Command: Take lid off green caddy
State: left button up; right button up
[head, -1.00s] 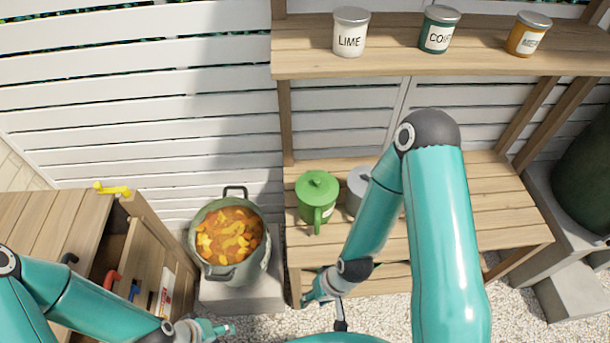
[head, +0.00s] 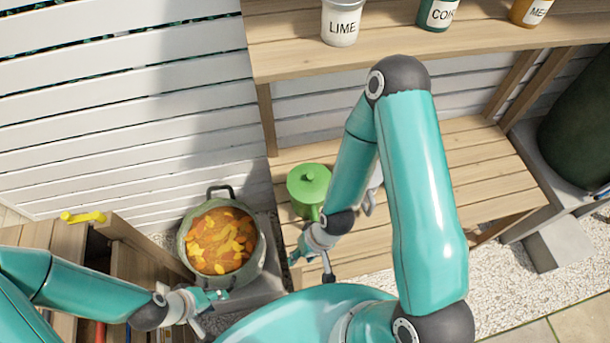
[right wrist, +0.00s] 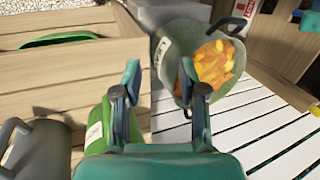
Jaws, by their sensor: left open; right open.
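The green caddy (head: 302,207) stands upright on the slatted bench, with its green lid (head: 310,182) on top. Its handle faces me. The caddy also shows at lower left in the right wrist view (right wrist: 97,132), partly hidden by my gripper. My right gripper (head: 310,266) is open and empty, in front of the caddy in the head view. In the right wrist view its open fingers (right wrist: 160,80) are just right of the caddy; I cannot tell whether they touch it. My left gripper (head: 212,312) is open and empty, near the pot's front.
A pot of orange and yellow peelings (head: 220,242) stands left of the bench (head: 460,150). A grey can (right wrist: 38,150) is beside the caddy, mostly behind my right arm in the head view. A shelf (head: 440,45) with labelled tins overhangs the bench. A wooden drawer unit is at left.

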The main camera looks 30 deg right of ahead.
pick_arm(q)
jog(key=shift+d, duration=0.1)
pick_arm(e)
jog(key=shift+s, duration=0.1)
pick_arm(q)
jog(key=shift+o, duration=0.6)
pick_arm(e)
jog(key=shift+o, duration=0.6)
jog(key=shift+d, duration=0.1)
jog(key=shift+o, duration=0.6)
jog(key=shift+w+r, duration=0.15)
jog(key=shift+w, duration=0.05)
jog(key=n+t+h+b, duration=0.2)
jog(key=n+t+b, duration=0.1)
jog(key=n+b, duration=0.35)
send_near(311, 176)
jog(key=shift+n, duration=0.35)
jog(key=x, duration=0.5)
jog(key=shift+w, duration=0.2)
jog(key=shift+t, duration=0.3)
jog(key=shift+s+b+x, duration=0.2)
jog(key=shift+b+x, duration=1.2)
jog(key=shift+x, duration=1.35)
pick_arm(q)
notch_tip(311, 176, down, 9)
jog(key=shift+f, duration=0.1)
